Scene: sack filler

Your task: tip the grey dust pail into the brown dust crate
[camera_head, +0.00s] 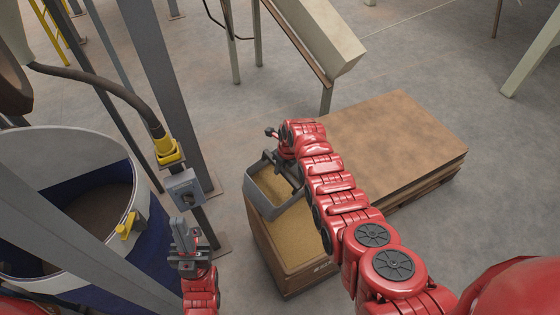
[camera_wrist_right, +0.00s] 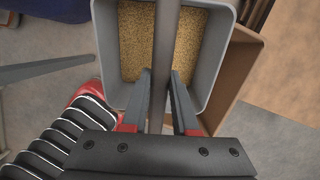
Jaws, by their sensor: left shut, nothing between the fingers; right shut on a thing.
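The grey dust pail (camera_head: 262,200) hangs over the back left part of the brown dust crate (camera_head: 282,272). It is roughly upright, with yellowish dust inside. My right gripper (camera_head: 285,166) is shut on the pail's bar handle; the right wrist view shows both fingers (camera_wrist_right: 166,102) closed around it, with the pail (camera_wrist_right: 216,60) beyond. The crate also holds yellowish dust, and its wall shows beside the pail in the right wrist view (camera_wrist_right: 240,75). My left gripper (camera_head: 186,232) is shut and empty, left of the crate, near a grey switch box.
A flat brown stack on a pallet (camera_head: 400,140) stands behind and right of the crate. A grey switch box (camera_head: 184,189) sits on a post to the left. A large round drum (camera_head: 75,160) with a yellow clamp (camera_head: 127,225) is further left. A sloped chute (camera_head: 315,40) stands behind.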

